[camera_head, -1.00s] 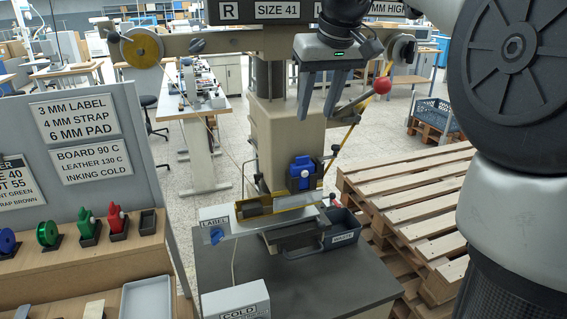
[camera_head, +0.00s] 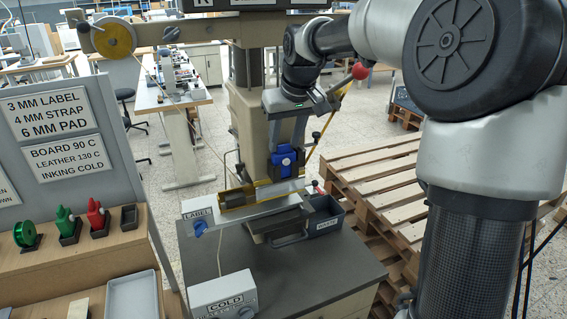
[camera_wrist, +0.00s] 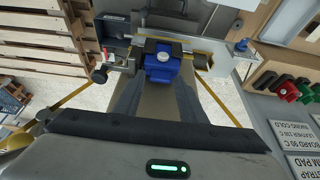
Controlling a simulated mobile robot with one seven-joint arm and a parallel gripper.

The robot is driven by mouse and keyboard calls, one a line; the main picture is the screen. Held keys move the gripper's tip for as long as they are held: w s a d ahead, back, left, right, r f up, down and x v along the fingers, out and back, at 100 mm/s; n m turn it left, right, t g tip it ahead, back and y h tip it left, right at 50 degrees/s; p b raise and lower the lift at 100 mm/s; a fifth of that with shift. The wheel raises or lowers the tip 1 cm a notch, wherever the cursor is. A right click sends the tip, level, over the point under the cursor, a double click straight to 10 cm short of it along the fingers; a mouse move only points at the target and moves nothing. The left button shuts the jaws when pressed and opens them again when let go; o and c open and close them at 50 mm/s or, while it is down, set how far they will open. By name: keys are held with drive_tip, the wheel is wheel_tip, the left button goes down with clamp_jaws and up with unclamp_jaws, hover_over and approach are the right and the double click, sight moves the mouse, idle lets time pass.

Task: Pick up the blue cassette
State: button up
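The blue cassette (camera_head: 285,158) sits upright on the stamping press, at the back of its bed. It also shows in the wrist view (camera_wrist: 162,62), at the upper middle. My gripper (camera_head: 287,138) is just above the cassette, pointing down, with its fingers apart. In the wrist view the two grey fingers (camera_wrist: 158,88) reach toward the cassette, one on either side of its line, with nothing clamped between them. Whether the fingertips touch or overlap the cassette's sides, I cannot tell.
The press bed (camera_head: 270,198) lies in front of the cassette, with a dark bin (camera_head: 326,222) at its right. A red-knobbed lever (camera_head: 360,71) is close to my gripper's right. Green (camera_head: 65,222) and red (camera_head: 96,215) cassettes stand on the left shelf. Wooden pallets (camera_head: 385,175) fill the right.

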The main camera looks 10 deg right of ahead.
drive_tip(key=shift+w+f, duration=0.1)
drive_tip(key=shift+f, duration=0.05)
clamp_jaws()
wheel_tip(320, 180, up, 28)
drive_tip(key=p, duration=0.6)
drive_tip(key=shift+p, duration=0.3)
